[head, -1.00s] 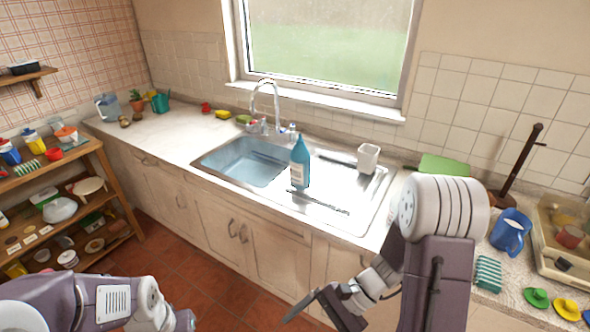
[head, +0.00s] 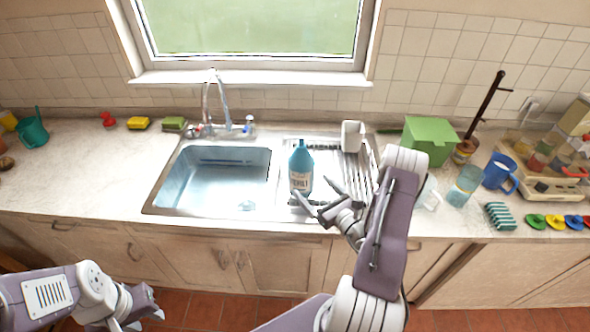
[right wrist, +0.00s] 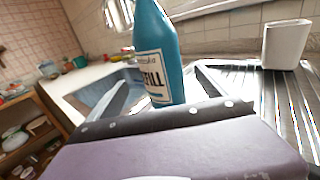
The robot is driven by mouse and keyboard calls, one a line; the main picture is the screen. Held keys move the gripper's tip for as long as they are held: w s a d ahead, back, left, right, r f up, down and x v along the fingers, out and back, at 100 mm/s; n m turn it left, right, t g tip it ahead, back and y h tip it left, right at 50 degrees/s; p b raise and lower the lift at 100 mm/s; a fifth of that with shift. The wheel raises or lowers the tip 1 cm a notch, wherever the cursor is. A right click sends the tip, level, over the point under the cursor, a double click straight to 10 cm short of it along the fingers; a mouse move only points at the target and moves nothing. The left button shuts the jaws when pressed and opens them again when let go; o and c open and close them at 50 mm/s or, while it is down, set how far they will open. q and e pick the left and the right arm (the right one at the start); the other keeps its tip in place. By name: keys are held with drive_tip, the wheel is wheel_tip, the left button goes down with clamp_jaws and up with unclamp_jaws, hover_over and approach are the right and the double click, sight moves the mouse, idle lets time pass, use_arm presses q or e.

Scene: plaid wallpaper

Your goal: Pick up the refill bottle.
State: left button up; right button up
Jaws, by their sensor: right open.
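The refill bottle (head: 301,170) is teal with a pale label and a narrow top. It stands upright on the steel drainer beside the sink basin. My right gripper (head: 316,196) is open at the bottle's near right side. In the right wrist view the bottle (right wrist: 160,52) stands just past the two spread fingers, between them in the picture; I cannot tell whether either finger touches it. The bottle's base is partly hidden there by my gripper. My left gripper (head: 140,308) is low at the left, in front of the cabinets, open and empty.
A white cup (head: 352,136) stands behind the bottle to the right, near a green box (head: 430,140). The faucet (head: 212,100) rises behind the sink basin (head: 218,180). A clear blue glass (head: 465,185) and a blue mug (head: 498,173) stand right of my right arm.

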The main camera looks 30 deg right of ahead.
sight(302, 174)
drive_tip(key=shift+w+r+p, duration=0.15)
drive_tip(key=shift+w+p, duration=0.15)
drive_tip(key=shift+w, duration=0.7)
drive_tip(key=shift+w+a, duration=0.2)
drive_tip(key=shift+w, duration=0.15)
drive_tip(key=w+p, duration=0.1)
drive_tip(key=w, duration=0.3)
drive_tip(key=shift+w+a+r+p, duration=0.15)
drive_tip(key=shift+w+p, duration=0.1)
drive_tip(key=shift+p, duration=0.15)
drive_tip(key=shift+w, duration=0.25)
drive_tip(key=shift+w+f, duration=0.1)
drive_tip(key=shift+f, duration=0.1)
drive_tip(key=c, duration=1.9)
